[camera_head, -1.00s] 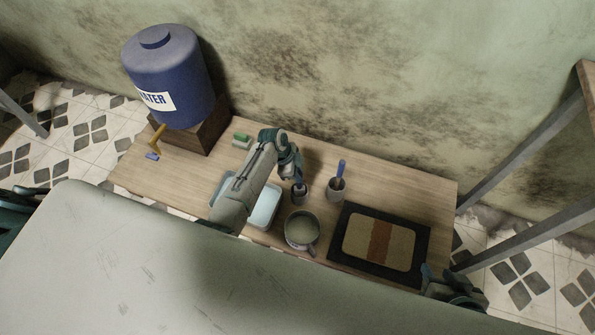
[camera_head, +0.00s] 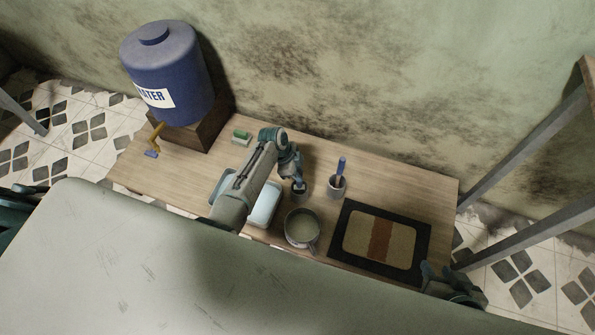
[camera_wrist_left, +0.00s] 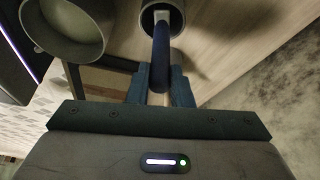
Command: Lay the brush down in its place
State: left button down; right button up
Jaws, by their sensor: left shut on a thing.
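My left gripper (camera_head: 296,178) is shut on the blue handle of a brush (camera_wrist_left: 161,45). In the left wrist view the handle runs between the fingers, and its pale metal end reaches into the mouth of a grey cup (camera_wrist_left: 146,17). The bristles are hidden. In the head view this small cup (camera_head: 300,194) stands just below the gripper. A second brush with a blue handle (camera_head: 342,165) stands upright in another grey cup (camera_head: 337,190) to the right. My right gripper (camera_head: 447,282) is at the lower right, away from the brushes; its jaw opening is unclear.
A larger mug (camera_head: 302,228) stands in front of the cups. A dark-framed board with striped panel (camera_head: 348,212) lies right on the wooden table (camera_head: 410,182). A pale blue dish (camera_head: 263,206) is partly behind my arm. A water tank (camera_head: 165,75) and green-topped block (camera_head: 241,136) are left.

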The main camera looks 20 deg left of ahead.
pick_arm(q)
jog(key=shift+f, duration=0.2)
pick_arm(e)
jog(key=shift+f, duration=0.15)
pick_arm(q)
jog(key=c, duration=1.2)
grip_release()
jog(key=w+p+v, duration=0.1)
jog(key=p+v, duration=0.1)
jog(key=v, duration=0.9)
jog(key=shift+s+p, duration=0.3)
jog(key=shift+s, duration=0.2)
pick_arm(e)
jog(key=shift+s+d+r+n+g+h, duration=0.2)
jog(key=shift+s+d+r+g, duration=0.15)
jog(key=shift+r, duration=0.2)
jog(key=shift+s+d+r+n+g+h, duration=0.1)
jog(key=shift+s+d+r+g+h, duration=0.15)
jog(key=shift+r+g, duration=0.25)
